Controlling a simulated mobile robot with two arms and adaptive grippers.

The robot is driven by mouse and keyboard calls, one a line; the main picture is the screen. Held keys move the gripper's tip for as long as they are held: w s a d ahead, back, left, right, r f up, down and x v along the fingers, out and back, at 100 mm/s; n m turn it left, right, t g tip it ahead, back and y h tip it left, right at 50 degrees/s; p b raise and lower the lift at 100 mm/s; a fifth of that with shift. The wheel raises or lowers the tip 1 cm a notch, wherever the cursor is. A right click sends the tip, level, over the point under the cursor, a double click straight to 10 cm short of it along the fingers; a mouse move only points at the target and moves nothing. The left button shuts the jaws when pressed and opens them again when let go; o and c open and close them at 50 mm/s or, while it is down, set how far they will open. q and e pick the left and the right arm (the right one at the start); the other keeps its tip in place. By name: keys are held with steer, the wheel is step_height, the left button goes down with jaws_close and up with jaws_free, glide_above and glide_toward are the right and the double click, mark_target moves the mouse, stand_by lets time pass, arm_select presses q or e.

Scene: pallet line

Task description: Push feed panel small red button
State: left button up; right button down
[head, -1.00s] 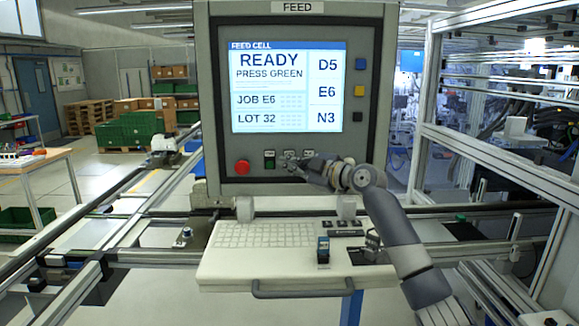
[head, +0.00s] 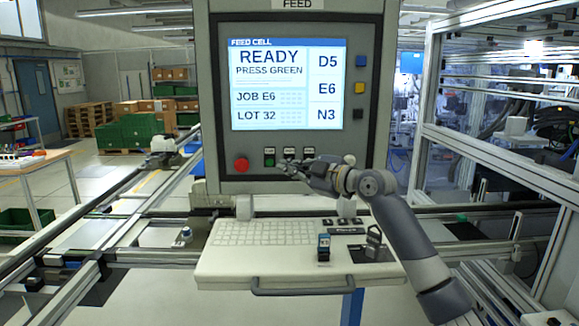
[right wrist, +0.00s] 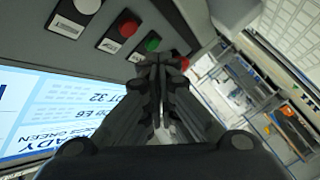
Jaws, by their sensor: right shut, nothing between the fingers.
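The feed panel (head: 215,100) stands upright ahead with a lit screen (head: 285,85) reading READY, PRESS GREEN. The small red button (right wrist: 127,26) shows in the right wrist view between a white button (right wrist: 88,4) and a green button (right wrist: 152,42). In the head view my right gripper hides the small red button, while the green button (head: 269,161) shows to its left. My right gripper (head: 283,167) is shut and empty, in front of the button row. In the wrist view its fingertips (right wrist: 160,62) are near the green button; contact cannot be told. My left gripper is not in view.
A large red mushroom button (head: 241,165) sits left of the green one. Blue, yellow and black buttons (head: 360,88) line the panel's right side. A keyboard shelf (head: 225,265) juts out below, carrying a small blue-topped item (head: 323,248). Aluminium framing (head: 480,155) stands at the right.

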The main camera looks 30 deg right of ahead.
steer(key=shift+s+a, duration=0.5)
steer(key=shift+s, duration=0.35)
